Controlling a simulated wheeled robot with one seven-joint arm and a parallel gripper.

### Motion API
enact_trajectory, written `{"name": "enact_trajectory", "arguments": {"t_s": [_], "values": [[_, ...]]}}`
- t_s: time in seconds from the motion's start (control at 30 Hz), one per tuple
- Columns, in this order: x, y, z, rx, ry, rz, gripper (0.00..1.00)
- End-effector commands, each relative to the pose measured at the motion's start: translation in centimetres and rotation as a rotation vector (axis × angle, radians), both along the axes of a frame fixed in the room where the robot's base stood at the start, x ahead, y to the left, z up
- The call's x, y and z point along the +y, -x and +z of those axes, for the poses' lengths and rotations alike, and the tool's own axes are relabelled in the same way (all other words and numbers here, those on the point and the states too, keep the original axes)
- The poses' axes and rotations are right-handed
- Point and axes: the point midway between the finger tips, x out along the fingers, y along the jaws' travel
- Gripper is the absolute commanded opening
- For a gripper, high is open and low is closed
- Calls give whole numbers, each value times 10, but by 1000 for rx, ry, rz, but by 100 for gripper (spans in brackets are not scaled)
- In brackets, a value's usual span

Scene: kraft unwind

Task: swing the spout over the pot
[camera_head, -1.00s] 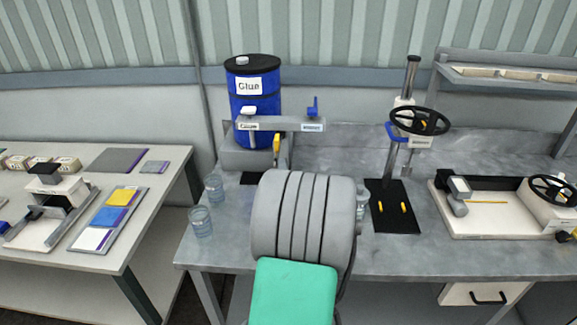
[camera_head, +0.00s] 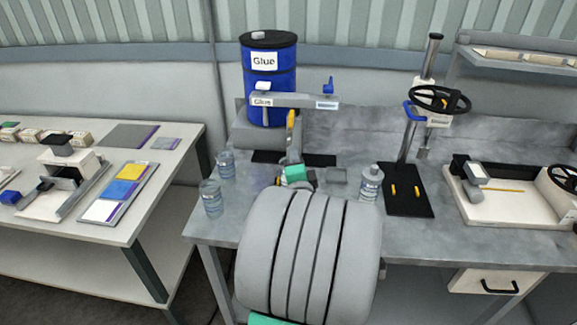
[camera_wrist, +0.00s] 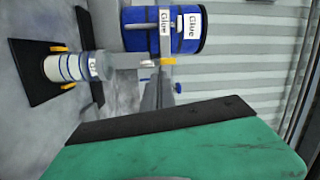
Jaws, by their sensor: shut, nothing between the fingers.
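In the wrist view the spout (camera_wrist: 166,45) appears sideways beside the drum. A pale round pot (camera_wrist: 75,67) stands on a black mat between yellow clips there; my arm mostly hides that spot in the head view. My gripper's green part (camera_head: 296,173) shows below the spout; its green body with a black edge (camera_wrist: 165,120) fills the wrist view's lower part. Contact cannot be told.
Two clear jars (camera_head: 225,165) stand left on the bench, and a bottle (camera_head: 370,184) stands right of my arm. A press with a black wheel (camera_head: 440,99) stands farther right. A side table (camera_head: 140,235) with coloured sheets is at left.

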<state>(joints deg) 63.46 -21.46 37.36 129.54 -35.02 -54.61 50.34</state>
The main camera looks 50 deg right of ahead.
Motion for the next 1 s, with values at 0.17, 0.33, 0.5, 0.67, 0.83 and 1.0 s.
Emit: {"name": "enact_trajectory", "arguments": {"t_s": [0.17, 0.33, 0.5, 0.67, 0.83, 1.0], "values": [[30, 3, 1, 2, -1, -4, 0], [40, 5, -2, 2, 0, -4, 0], [40, 4, -3, 1, 1, -4, 0], [40, 4, -3, 2, 1, -3, 0], [62, -23, -7, 109, 26, 86, 0], [165, -87, -33, 559, 182, 441, 0]]}}
